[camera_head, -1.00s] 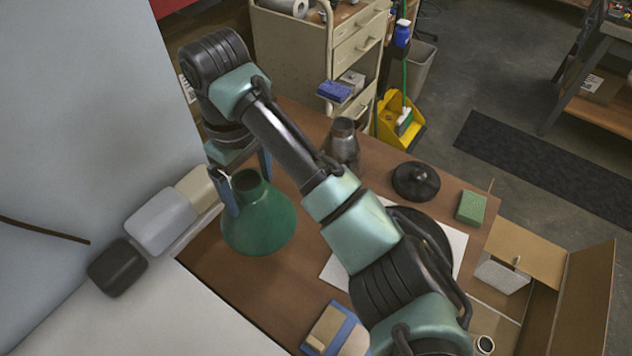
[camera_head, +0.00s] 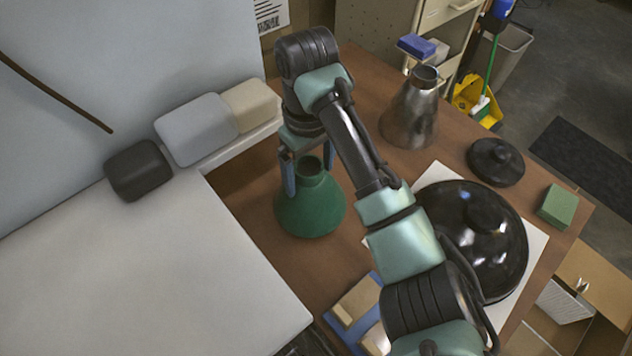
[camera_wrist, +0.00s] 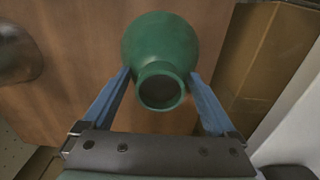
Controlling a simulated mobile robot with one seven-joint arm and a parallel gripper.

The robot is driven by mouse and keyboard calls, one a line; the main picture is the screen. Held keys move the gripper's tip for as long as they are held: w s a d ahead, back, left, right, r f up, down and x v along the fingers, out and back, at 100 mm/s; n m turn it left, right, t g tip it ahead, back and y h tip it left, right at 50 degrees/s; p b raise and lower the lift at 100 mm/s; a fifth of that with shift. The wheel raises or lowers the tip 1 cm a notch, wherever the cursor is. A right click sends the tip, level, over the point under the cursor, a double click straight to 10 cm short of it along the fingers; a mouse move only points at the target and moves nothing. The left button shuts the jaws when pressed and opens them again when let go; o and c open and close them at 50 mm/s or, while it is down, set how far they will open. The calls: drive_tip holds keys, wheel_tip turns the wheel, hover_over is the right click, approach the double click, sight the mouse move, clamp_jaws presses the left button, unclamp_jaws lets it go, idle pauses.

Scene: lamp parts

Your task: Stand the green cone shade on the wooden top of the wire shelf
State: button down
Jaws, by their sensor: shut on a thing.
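The green cone shade (camera_head: 310,212) is upright, narrow neck up and wide part down, over the brown wooden table at the middle of the head view. My gripper (camera_head: 309,172) is shut on its neck from above, one blue finger on each side. In the wrist view the shade (camera_wrist: 160,45) shows its round open neck between my gripper's fingers (camera_wrist: 160,82). I cannot tell whether its lower rim touches the table or hangs just above it. I cannot make out the wire shelf with its wooden top in these views.
A grey metal cone shade (camera_head: 408,112), a black dome (camera_head: 475,235), a black lid-like disc (camera_head: 496,161) and a green block (camera_head: 558,206) are on the table (camera_head: 265,235). A pale flat surface (camera_head: 150,275) fills the lower left. An open cardboard box (camera_head: 590,275) is at right.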

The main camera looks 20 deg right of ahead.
drive_tip(key=shift+f, duration=1.85)
unclamp_jaws()
wheel_tip(320, 180, up, 12)
drive_tip(key=p, duration=0.4)
